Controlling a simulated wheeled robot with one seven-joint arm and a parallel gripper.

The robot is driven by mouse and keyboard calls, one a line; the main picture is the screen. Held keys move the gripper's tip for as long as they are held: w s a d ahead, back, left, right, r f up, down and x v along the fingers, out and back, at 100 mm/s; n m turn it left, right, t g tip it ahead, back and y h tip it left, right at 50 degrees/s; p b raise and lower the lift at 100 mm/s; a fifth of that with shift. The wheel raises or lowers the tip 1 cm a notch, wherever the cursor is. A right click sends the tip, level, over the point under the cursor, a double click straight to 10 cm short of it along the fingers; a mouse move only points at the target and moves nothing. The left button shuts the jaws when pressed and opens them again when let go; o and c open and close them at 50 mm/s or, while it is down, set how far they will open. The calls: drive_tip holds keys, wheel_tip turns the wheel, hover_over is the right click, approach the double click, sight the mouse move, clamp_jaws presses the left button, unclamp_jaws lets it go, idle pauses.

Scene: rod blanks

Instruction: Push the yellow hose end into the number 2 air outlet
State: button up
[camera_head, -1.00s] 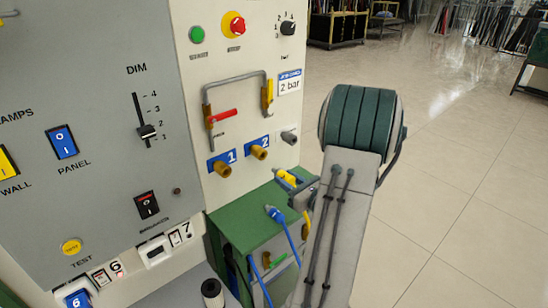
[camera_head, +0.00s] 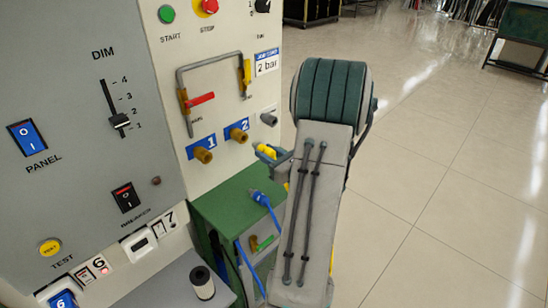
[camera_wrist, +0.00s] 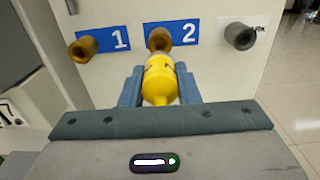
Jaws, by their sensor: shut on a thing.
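The yellow hose end (camera_wrist: 160,80) is between the two blue-grey fingers of my gripper (camera_wrist: 159,84), which is shut on it. In the wrist view its far end is just below the brass number 2 air outlet (camera_wrist: 159,39), close to it; I cannot tell whether they touch. The head view shows the yellow hose end (camera_head: 266,151) below and right of the number 2 outlet (camera_head: 238,135), apart from it in the picture. My gripper (camera_head: 271,155) is partly hidden there by my arm. The number 1 outlet (camera_wrist: 83,47) is to the left, empty.
A grey outlet (camera_wrist: 240,36) sits right of number 2. Below the outlets stands a green box (camera_head: 228,200) with a blue hose plug (camera_head: 262,198). Pipework with a red lever (camera_head: 200,100) is above. Open floor lies to the right.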

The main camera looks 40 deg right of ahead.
sight(253, 145)
drive_tip(key=shift+w+a, duration=0.1)
drive_tip(key=shift+w, duration=1.35)
drive_tip(key=shift+w+a+b, duration=0.15)
drive_tip(key=shift+w+b, duration=0.8)
drive_tip(key=shift+w, duration=0.75)
idle(1.3)
drive_tip(key=o, duration=1.1)
drive_tip(key=shift+o, duration=0.2)
drive_tip(key=s, duration=0.9)
drive_tip(key=s+d+b, duration=0.1)
drive_tip(key=s, duration=0.3)
drive_tip(key=shift+s, duration=0.35)
